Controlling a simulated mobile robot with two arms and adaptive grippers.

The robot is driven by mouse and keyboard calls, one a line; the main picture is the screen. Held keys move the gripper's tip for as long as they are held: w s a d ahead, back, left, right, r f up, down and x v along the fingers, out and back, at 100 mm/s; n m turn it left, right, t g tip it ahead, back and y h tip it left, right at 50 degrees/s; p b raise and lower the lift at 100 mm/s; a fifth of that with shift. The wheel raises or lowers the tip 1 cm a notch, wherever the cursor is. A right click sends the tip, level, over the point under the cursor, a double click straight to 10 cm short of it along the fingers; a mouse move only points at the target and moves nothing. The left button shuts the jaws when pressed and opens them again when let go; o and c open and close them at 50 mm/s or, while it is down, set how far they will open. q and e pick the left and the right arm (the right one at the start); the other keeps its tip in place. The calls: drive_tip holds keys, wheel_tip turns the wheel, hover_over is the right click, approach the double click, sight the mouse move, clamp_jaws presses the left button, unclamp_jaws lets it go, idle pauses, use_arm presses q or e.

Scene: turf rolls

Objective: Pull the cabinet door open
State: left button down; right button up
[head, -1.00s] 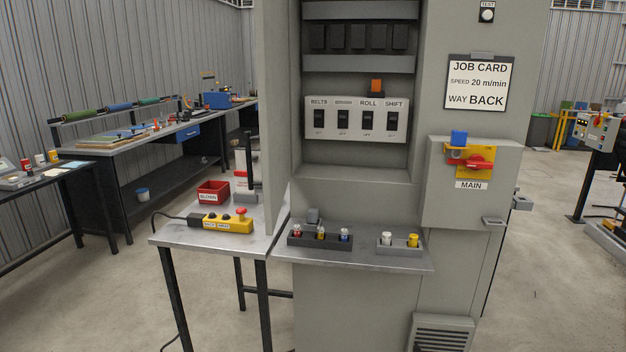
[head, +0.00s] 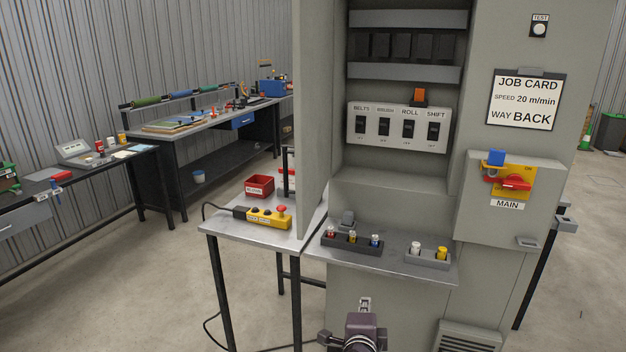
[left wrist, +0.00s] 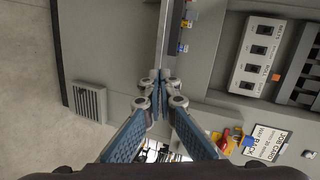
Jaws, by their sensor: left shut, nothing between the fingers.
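The grey cabinet (head: 400,189) faces me with its upper compartment open. Its door (head: 314,120) stands swung out at the compartment's left side, seen nearly edge-on. Inside is a switch panel (head: 397,127). My left gripper (head: 365,303) is at the bottom of the head view, in front of the cabinet's lower part and apart from the door. In the left wrist view its fingertips (left wrist: 160,76) meet with nothing between them, close to the shelf's edge in that picture; I cannot tell whether they touch it. My right gripper is not in view.
A shelf (head: 395,268) with fuse holders juts from the cabinet. A small table (head: 230,230) with a red bin (head: 260,187) and yellow button box (head: 268,217) stands left of it. The MAIN switch (head: 515,183) is on the right. Open floor lies at front left.

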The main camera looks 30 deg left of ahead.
use_arm(q)
drive_tip(key=s+a+r+y+p, duration=0.1)
drive_tip(key=s+a+r+y, duration=0.15)
drive_tip(key=r, duration=0.65)
drive_tip(key=s+a+r+n+t+y+p, duration=0.1)
drive_tip(key=a+r, duration=0.2)
drive_tip(key=r, duration=0.5)
drive_tip(key=s+a+r+y, duration=0.1)
drive_tip(key=a+r+y, duration=0.1)
drive_tip(key=r, duration=0.7)
drive_tip(key=w+a+p, duration=0.5)
drive_tip(key=w+a, duration=0.1)
drive_tip(key=a, duration=0.3)
drive_tip(key=shift+w+a+f, duration=0.15)
drive_tip(key=shift+a+f, duration=0.1)
drive_tip(key=shift+a, duration=0.15)
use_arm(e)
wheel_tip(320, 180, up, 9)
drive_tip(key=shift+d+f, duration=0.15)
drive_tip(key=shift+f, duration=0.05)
